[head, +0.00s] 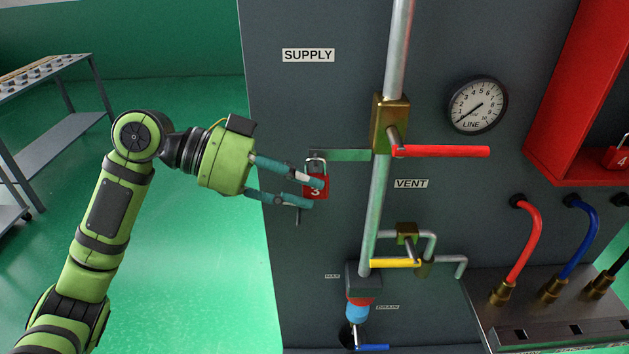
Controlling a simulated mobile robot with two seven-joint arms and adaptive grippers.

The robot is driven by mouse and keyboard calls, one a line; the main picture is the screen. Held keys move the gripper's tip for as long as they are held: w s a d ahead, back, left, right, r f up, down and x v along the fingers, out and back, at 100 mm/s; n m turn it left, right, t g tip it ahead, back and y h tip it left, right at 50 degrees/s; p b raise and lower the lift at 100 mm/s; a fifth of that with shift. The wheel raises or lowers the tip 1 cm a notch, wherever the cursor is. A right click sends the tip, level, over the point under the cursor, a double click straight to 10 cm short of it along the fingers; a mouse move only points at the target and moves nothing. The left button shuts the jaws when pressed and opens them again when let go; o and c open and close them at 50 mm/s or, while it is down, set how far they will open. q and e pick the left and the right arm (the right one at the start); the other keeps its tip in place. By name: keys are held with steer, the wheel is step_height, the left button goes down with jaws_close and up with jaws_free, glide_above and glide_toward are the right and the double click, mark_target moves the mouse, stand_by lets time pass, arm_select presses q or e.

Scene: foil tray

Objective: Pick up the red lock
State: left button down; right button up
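A red lock (325,191) marked 3 hangs by its shackle at the left end of a green tab (350,155) on the grey panel. My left gripper (315,194) reaches it from the left. Its two teal fingers are apart and lean toward each other, the upper one across the lock's face and the lower one along its bottom edge. They partly cover the lock. I cannot tell whether they grip it or are only around it. A second red lock (617,158), marked 4, sits in the red box at the right. My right gripper is not in view.
A vertical pipe (379,205) with a red valve handle (445,151) and a yellow one (395,263) stands right of the lock. A thin peg (297,216) shows below the fingers. A metal shelf cart (60,127) is far left.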

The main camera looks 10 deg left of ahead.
arm_select(q)
steer(key=shift+d, duration=0.1)
steer(key=s+d+b, duration=0.1)
steer(key=s+b, duration=0.4)
steer(key=s, duration=0.3)
steer(key=s+d+b, duration=0.2)
steer(key=s+b, duration=0.3)
steer(key=s, duration=0.4)
steer(key=shift+s+d+r+b, duration=0.25)
steer(key=shift+b, duration=0.05)
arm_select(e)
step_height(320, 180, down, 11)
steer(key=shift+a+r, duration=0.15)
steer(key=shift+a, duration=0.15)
arm_select(q)
steer(key=w+a+f+n+t, duration=0.2)
steer(key=w+a+f, duration=0.2)
steer(key=w+f, duration=0.65)
steer(key=a+f+n+t+y, duration=0.1)
steer(key=a+f, duration=0.2)
steer(key=f, duration=0.5)
steer(key=a+f+n+t+y, duration=0.1)
steer(key=a+f, duration=0.3)
steer(key=f, duration=0.4)
steer(key=shift+w+a+f+n+t+y, duration=0.15)
steer(key=shift+w+f+n+t+y, duration=0.2)
steer(key=shift+t, duration=0.25)
